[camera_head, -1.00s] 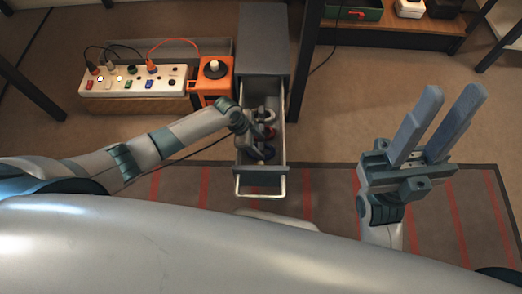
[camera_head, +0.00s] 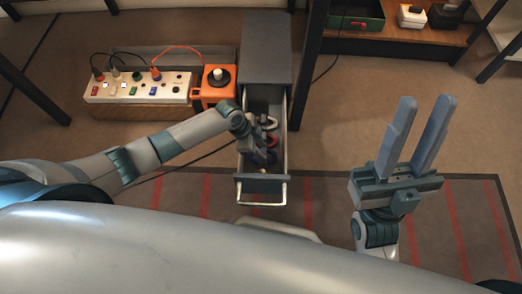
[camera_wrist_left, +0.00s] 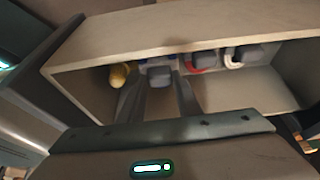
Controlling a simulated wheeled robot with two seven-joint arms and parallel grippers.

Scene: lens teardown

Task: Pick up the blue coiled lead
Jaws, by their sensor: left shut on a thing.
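The blue coiled lead (camera_wrist_left: 172,57) shows as small blue bits behind a grey block (camera_wrist_left: 160,76) in the left wrist view. That block sits between my left gripper's fingertips (camera_wrist_left: 160,88), and the gripper is shut on it. It appears to be the blue lead's plug end. In the head view my left gripper (camera_head: 262,157) reaches down inside the open drawer (camera_head: 284,160), near its handle end, and largely hides the blue lead. My right gripper (camera_head: 426,100) is open and empty, above the floor right of the drawer.
A red coil (camera_head: 271,140) and a pale coil (camera_head: 272,123) lie farther back in the drawer. A yellow object (camera_wrist_left: 119,76) lies at its other end. Drawer walls surround the left gripper. A socket panel (camera_head: 140,90) and an orange box (camera_head: 214,85) stand left.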

